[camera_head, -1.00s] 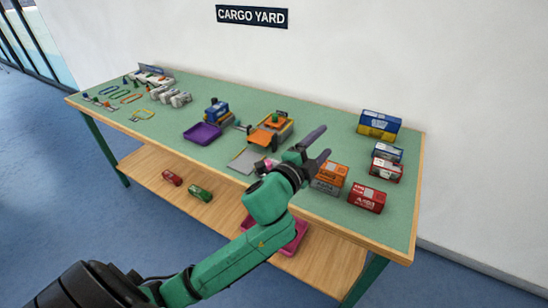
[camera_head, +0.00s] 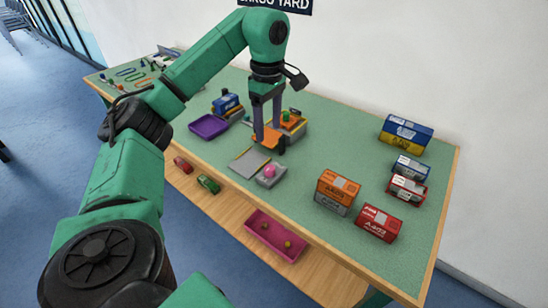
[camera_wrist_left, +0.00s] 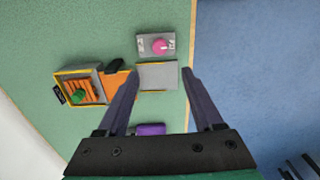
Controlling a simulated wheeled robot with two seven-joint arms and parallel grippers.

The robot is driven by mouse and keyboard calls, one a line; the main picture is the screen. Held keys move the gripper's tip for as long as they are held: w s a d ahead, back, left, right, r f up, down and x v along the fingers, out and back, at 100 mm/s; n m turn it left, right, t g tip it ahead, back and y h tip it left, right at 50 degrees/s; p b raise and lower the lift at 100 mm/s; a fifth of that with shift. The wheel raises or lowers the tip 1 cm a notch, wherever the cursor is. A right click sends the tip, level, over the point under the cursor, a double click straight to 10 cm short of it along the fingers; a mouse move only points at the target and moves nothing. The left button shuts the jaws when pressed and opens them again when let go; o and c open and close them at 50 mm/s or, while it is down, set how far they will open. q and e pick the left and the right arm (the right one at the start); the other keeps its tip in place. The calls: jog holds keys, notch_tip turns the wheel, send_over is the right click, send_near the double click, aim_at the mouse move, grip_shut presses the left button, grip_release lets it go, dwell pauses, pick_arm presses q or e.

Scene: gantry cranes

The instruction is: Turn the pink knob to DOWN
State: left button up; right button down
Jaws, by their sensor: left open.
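The pink knob (camera_head: 269,170) sits on a small grey panel (camera_head: 265,181) near the front edge of the green table. In the left wrist view the pink knob (camera_wrist_left: 159,46) is at the top, on its grey panel (camera_wrist_left: 142,47) with markings too small to read surely. My left gripper (camera_head: 267,143) points down above the table, behind the knob and apart from it. Its fingers (camera_wrist_left: 160,72) are spread and empty in the wrist view. My right gripper is not in view.
A flat grey plate (camera_head: 247,163) lies beside the knob panel. Behind it stands an orange and yellow unit with a green knob (camera_head: 285,116). A purple tray (camera_head: 209,126) is to the left. Orange (camera_head: 338,186) and red (camera_head: 377,223) boxes stand at right.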

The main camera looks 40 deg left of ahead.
pick_arm(q)
jog(key=b, duration=0.3)
send_over(270, 168)
notch_tip(270, 168, down, 5)
jog(key=shift+s+f, duration=0.15)
jog(key=shift+f, duration=0.05)
notch_tip(270, 168, down, 8)
jog(key=shift+f, duration=0.1)
grip_shut()
